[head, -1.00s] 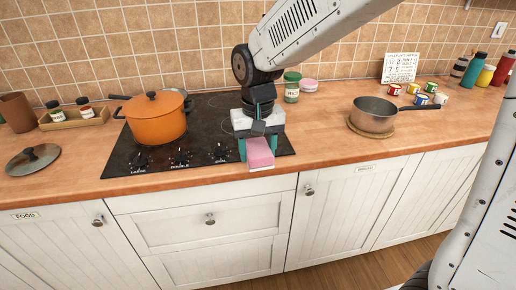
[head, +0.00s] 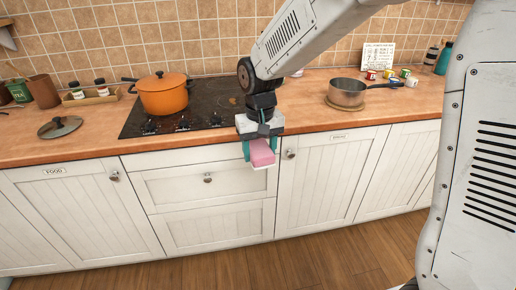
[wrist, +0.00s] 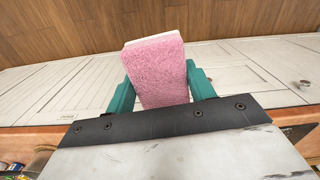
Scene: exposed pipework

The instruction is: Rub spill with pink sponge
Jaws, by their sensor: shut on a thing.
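My gripper (head: 260,147) is shut on the pink sponge (head: 263,156), which has a pale layer along its far side. The gripper hangs just in front of the counter's front edge, before the white cabinet doors. In the wrist view the sponge (wrist: 157,72) sits between the two teal fingers, with wooden floor and cabinet fronts beyond it. A faint brownish mark (head: 233,100) shows on the black cooktop (head: 205,100); I cannot tell whether it is the spill. My arm hides part of the cooktop and counter.
An orange pot (head: 163,95) stands on the cooktop's left side. A lid (head: 60,127) lies on the counter at left. A grey saucepan (head: 346,92) sits on a round board at right, near small colourful cans (head: 390,76). The counter between cooktop and saucepan looks clear.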

